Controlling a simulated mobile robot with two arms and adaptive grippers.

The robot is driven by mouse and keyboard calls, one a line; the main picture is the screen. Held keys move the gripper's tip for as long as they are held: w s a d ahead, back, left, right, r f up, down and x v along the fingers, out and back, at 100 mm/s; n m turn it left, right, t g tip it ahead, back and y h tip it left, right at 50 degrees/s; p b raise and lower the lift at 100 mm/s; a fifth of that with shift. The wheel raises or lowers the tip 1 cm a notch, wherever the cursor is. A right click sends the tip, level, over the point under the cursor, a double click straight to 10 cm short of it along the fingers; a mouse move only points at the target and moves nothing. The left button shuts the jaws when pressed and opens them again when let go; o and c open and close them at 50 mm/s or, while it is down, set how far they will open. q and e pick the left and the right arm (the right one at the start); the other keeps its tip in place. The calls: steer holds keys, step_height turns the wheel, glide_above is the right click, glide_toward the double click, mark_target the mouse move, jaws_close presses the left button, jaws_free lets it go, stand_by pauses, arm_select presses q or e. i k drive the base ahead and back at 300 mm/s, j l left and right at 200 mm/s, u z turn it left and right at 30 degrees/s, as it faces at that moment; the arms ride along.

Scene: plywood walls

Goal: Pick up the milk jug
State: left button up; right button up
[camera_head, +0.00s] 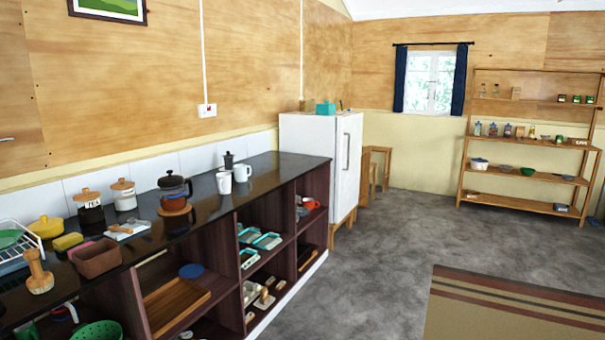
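I cannot single out a milk jug for certain. Two white mug-like vessels stand upright on the dark counter (275,170): one nearer and to the left (224,184), one farther and to the right (243,173). Either could be a jug, but they are too small to tell. A dark moka pot (228,161) stands just behind them. Neither of my grippers is in view.
Two lidded canisters (124,195), a brown tub (97,259) and a wooden masher (38,275) crowd the near counter. Open shelves (226,235) lie below. A white fridge (347,165) stands at the far end. The grey floor (365,260) is clear, with a striped rug (500,305) at right.

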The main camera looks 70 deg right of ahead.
mark_target(240, 171)
steer(key=z, duration=2)
